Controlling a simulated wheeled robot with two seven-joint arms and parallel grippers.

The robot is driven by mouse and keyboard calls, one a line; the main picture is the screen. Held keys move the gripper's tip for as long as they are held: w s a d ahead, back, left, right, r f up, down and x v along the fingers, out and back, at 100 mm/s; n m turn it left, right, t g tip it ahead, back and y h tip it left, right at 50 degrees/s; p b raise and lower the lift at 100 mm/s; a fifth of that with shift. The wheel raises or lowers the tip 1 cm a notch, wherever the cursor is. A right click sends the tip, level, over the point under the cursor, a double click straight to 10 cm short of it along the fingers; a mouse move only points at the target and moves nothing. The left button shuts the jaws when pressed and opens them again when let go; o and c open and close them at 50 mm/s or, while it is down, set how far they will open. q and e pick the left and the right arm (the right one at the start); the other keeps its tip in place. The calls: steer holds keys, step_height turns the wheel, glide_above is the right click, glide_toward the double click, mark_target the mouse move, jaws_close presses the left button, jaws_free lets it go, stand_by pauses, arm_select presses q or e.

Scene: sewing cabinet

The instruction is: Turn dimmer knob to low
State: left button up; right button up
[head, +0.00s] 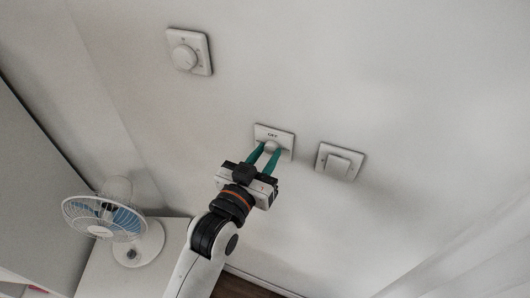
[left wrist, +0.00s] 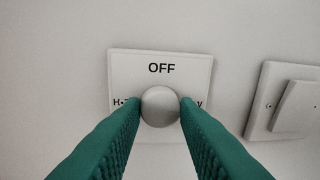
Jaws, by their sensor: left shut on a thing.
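A white wall plate (head: 274,133) with a round knob (left wrist: 160,106) is in the middle of the head view. The left wrist view shows "OFF" at the top of this plate (left wrist: 186,71), with side lettering partly hidden by my fingers. My left gripper (head: 268,149) has its teal fingers on either side of the knob and is shut on it. Another white plate with a round dial (head: 184,57) is higher on the wall at the left. I cannot tell from the labels which knob is the dimmer. My right gripper is not in view.
A white rocker switch (head: 338,163) is just right of the held knob; it also shows in the left wrist view (left wrist: 301,108). A fan (head: 107,218) stands on a white surface (head: 178,239) at the lower left. The wall around the plates is clear.

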arm_select(q)
steer(key=shift+f+n, duration=0.15)
steer(key=shift+n, duration=0.15)
steer(key=o, duration=1)
steer(key=shift+c, duration=0.2)
steer(key=shift+s, duration=0.1)
steer(key=shift+s+a, duration=0.15)
steer(key=shift+s, duration=0.05)
steer(key=p+v, duration=0.2)
steer(key=v, duration=0.9)
steer(key=shift+s, duration=0.25)
